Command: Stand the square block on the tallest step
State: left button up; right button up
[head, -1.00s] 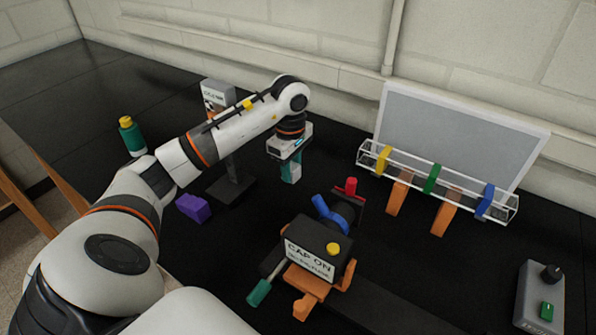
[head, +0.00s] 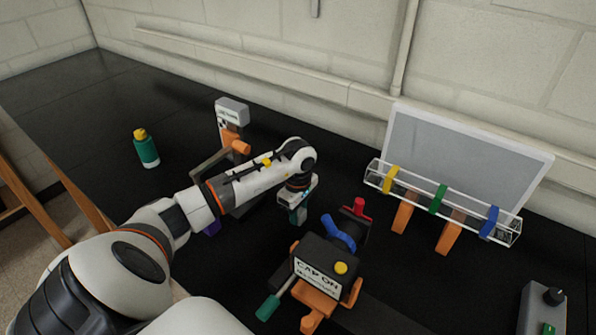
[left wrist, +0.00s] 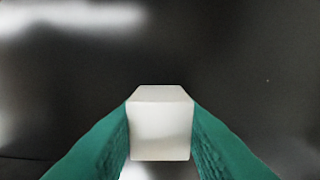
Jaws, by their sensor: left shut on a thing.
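My left gripper (head: 298,208) has teal fingers and is shut on a pale, square-faced block. In the left wrist view the block (left wrist: 160,130) sits between the two fingers (left wrist: 160,145), its front face and top showing, with dark surface behind it. In the head view the gripper is above the black table, behind and left of the black device labelled CAP ON; the block is small and mostly covered by the fingers there. I cannot make out a set of steps in either view. My right gripper is not in view.
The CAP ON device (head: 318,268) has a blue lever and a green-handled rod. A clear rack (head: 440,203) with coloured clips stands at right, a grey control box (head: 540,310) at far right.

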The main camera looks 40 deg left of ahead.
pick_arm(q)
jog(key=shift+f, duration=0.2)
jog(key=o, duration=1)
